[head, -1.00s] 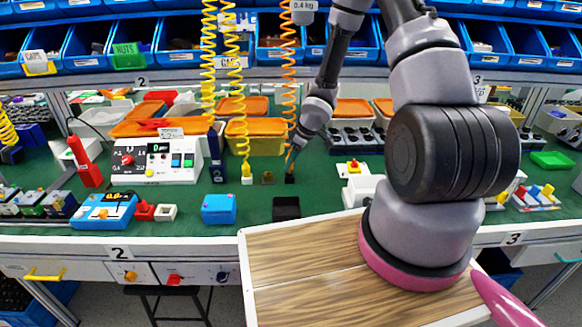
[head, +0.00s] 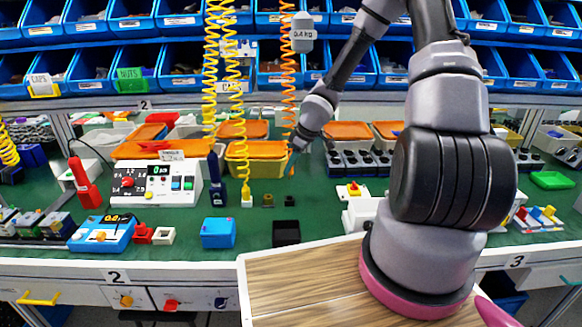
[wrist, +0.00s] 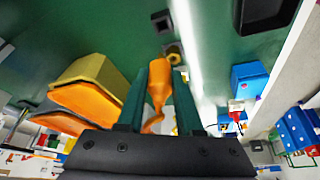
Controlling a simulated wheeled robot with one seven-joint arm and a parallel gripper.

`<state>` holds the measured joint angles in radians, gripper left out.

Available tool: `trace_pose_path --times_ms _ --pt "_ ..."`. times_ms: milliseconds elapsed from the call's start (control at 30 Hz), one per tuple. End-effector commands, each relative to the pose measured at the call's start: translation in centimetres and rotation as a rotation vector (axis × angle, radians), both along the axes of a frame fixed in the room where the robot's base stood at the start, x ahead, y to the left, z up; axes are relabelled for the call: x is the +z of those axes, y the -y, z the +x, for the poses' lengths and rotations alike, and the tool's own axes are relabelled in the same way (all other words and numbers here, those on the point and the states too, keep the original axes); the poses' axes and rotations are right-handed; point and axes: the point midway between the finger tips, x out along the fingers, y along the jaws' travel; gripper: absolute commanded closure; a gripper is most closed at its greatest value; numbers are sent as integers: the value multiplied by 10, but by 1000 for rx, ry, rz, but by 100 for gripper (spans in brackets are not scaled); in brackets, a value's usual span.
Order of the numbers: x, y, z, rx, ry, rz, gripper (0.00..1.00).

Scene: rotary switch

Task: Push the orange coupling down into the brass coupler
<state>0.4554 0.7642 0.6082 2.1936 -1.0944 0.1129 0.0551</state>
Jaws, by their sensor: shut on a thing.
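My gripper (wrist: 160,76) is shut on the orange coupling (wrist: 158,92), which sticks out between the green fingers in the wrist view. In the head view, the orange coupling (head: 291,169) hangs tip down above the bench, apart from it, below an orange coiled hose. The brass coupler (head: 268,200) stands on the green bench, below and a little left of the coupling in the head view. In the wrist view, the brass coupler (wrist: 174,52) shows just beyond the coupling's tip, partly covered by a finger.
A small black socket (head: 290,200) stands just right of the brass coupler. A yellow air fitting (head: 247,197) on a coiled hose stands to the left. A blue box (head: 218,233) and a black box (head: 286,233) are nearer. A yellow bin (head: 257,168) stands behind.

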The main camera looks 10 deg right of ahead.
Motion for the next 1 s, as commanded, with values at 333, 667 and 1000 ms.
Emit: trace_pose_path --times_ms 333,667,1000 --pt "1 0 0 -1 0 1 100" --pt "11 0 0 -1 1 2 100" --pt "21 0 0 -1 1 0 100"
